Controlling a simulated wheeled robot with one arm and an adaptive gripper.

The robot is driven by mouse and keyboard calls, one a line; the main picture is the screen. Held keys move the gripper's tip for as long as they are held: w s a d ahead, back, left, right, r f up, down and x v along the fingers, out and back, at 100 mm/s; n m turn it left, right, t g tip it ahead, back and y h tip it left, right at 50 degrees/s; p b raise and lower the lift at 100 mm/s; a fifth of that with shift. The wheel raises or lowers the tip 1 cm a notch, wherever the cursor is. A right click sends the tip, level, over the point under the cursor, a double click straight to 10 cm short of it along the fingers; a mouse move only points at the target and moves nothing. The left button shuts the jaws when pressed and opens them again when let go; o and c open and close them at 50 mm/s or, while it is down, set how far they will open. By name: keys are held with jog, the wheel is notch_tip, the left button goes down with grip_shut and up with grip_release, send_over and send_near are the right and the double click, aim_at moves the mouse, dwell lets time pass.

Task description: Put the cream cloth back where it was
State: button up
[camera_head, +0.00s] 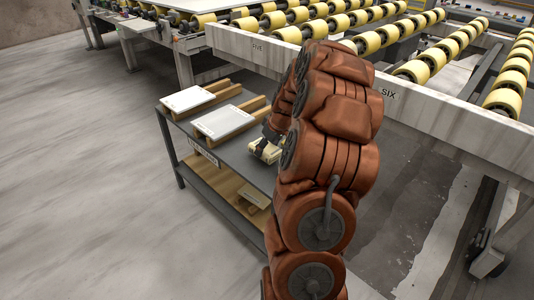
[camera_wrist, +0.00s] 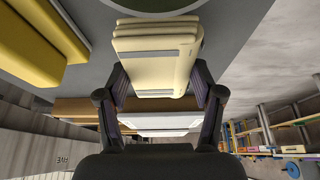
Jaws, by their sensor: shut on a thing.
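The cream cloth (camera_head: 267,150) is a folded, layered pad. It shows large in the wrist view (camera_wrist: 156,58). My gripper (camera_wrist: 160,84) is shut on it, with one dark finger on each side. In the head view my gripper (camera_head: 262,144) is over the dark grey table (camera_head: 236,154), to the right of the white slabs. My arm hides part of the table there. I cannot tell whether the cloth touches the tabletop or hangs just above it.
Two white slabs (camera_head: 187,99) (camera_head: 225,121) lie on wooden bars on the table. The wooden lower shelf (camera_head: 218,184) holds a small block. Roller conveyors with pale beams (camera_head: 255,47) stand behind and right. The floor at left is clear. A green round thing (camera_wrist: 155,4) shows in the wrist view.

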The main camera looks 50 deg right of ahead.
jog(key=shift+f, duration=1.1)
jog(key=shift+f, duration=0.1)
jog(key=o, duration=1.1)
